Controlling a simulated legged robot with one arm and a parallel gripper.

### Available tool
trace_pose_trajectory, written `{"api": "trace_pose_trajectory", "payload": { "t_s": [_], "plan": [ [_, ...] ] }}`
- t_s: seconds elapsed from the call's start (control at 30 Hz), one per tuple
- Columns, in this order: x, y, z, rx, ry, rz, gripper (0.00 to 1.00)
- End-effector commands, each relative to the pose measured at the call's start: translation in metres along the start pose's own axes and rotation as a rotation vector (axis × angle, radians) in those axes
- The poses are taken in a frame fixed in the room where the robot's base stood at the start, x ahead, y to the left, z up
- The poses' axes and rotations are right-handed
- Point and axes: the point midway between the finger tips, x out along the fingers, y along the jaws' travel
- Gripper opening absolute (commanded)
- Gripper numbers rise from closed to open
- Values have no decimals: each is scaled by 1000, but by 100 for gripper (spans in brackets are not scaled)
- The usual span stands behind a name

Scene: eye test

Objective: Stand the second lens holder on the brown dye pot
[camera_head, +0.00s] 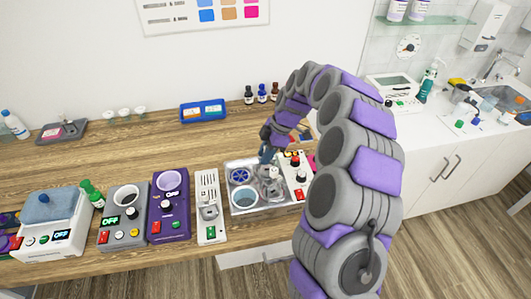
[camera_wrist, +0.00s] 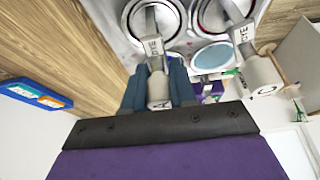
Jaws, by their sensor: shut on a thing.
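My gripper (camera_head: 266,154) reaches down over the metal tray (camera_head: 229,208). In the wrist view its blue fingers (camera_wrist: 158,72) are shut on a grey lens holder (camera_wrist: 156,88), a post with a printed label. A second, similar grey holder (camera_wrist: 258,72) stands apart to the right, over a round pot. In the head view the grey holders (camera_head: 271,186) overlap in the tray's right part. A blue-topped pot (camera_head: 240,175) and a pale blue pot (camera_head: 243,197) sit in its left part; the pale one also shows in the wrist view (camera_wrist: 212,58). I cannot make out a brown dye pot.
A white control box (camera_head: 296,172) with red and black knobs stands right of the tray. A white panel device (camera_head: 208,205) and a purple device (camera_head: 169,204) stand left. A blue case (camera_head: 203,111) and small bottles (camera_head: 262,93) are behind. Wood between is clear.

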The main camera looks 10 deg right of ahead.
Motion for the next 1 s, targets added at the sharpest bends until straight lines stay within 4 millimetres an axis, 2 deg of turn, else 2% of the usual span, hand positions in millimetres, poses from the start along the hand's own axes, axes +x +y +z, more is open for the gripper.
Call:
{"api": "trace_pose_trajectory", "payload": {
  "t_s": [0.07,0.1,0.4,0.57,0.73,1.0],
  "plan": [
    [1,0,0,0,0,0,0],
    [1,0,0,0,0,0,28],
    [1,0,0,0,0,0,56],
    [1,0,0,0,0,0,56],
    [1,0,0,0,0,0,72],
    [0,0,0,0,0,0,73]
  ]
}}
